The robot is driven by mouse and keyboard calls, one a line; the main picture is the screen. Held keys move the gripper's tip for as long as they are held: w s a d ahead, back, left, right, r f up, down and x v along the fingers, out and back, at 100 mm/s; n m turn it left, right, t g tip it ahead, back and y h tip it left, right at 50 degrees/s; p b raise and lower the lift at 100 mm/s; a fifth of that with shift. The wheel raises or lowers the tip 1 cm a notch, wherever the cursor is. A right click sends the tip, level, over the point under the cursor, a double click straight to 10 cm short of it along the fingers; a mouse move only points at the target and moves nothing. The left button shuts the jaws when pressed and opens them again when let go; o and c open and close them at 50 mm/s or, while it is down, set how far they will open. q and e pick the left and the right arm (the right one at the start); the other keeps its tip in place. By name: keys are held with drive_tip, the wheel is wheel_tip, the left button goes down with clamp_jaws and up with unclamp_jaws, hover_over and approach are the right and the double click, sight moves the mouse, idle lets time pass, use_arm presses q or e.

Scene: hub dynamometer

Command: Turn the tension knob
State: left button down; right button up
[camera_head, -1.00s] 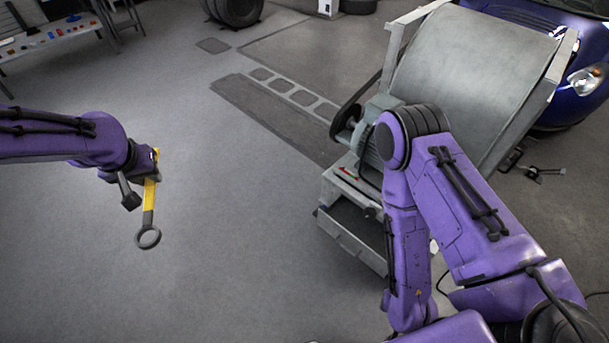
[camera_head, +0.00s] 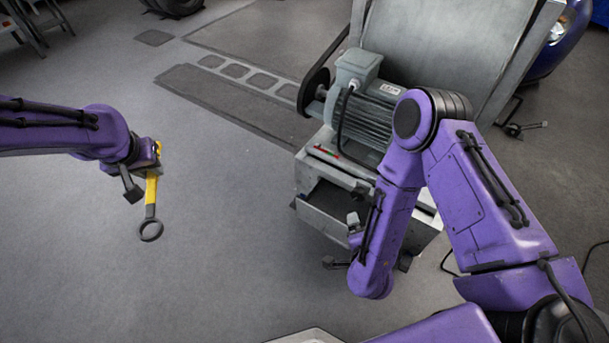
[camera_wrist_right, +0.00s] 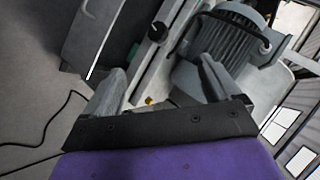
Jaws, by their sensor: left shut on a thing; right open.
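My left gripper (camera_head: 153,160) is shut on a yellow-handled tool (camera_head: 151,187) with a dark ring at its lower end, held in the air over bare floor at left. My right gripper (camera_wrist_right: 163,70) is open in the right wrist view, its two fingers spread with nothing gripped between them. It faces the dynamometer's base cabinet (camera_head: 312,208) and the grey finned motor (camera_wrist_right: 232,42). A small round dark part (camera_wrist_right: 157,32) sits on the cabinet's pale rail; I cannot tell whether it is the tension knob. In the head view my right arm hides part of the cabinet.
The large grey roller housing (camera_head: 440,40) stands behind the motor (camera_head: 368,108). A dark belt guard (camera_head: 313,90) is at the motor's left. A cable (camera_wrist_right: 55,115) runs on the floor. The floor left of the cabinet is clear.

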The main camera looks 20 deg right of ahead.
drive_tip(key=w+f+m+t+h+b, duration=0.4)
drive_tip(key=w+f+m+b, duration=0.6)
drive_tip(key=b, duration=0.6)
drive_tip(key=m+g+h+b, duration=0.2)
drive_tip(key=m+h+b, duration=0.4)
drive_tip(key=m+b, duration=1.05)
approach(357, 196)
drive_tip(key=b+x, duration=0.1)
drive_tip(key=x, duration=0.3)
drive_tip(key=b+x, duration=0.2)
drive_tip(key=x, duration=0.3)
drive_tip(key=shift+w+d+f, duration=0.2)
drive_tip(key=shift+f, duration=0.05)
drive_tip(key=shift+w+d+r, duration=0.15)
drive_tip(key=shift+c, duration=0.3)
drive_tip(key=c, duration=0.9)
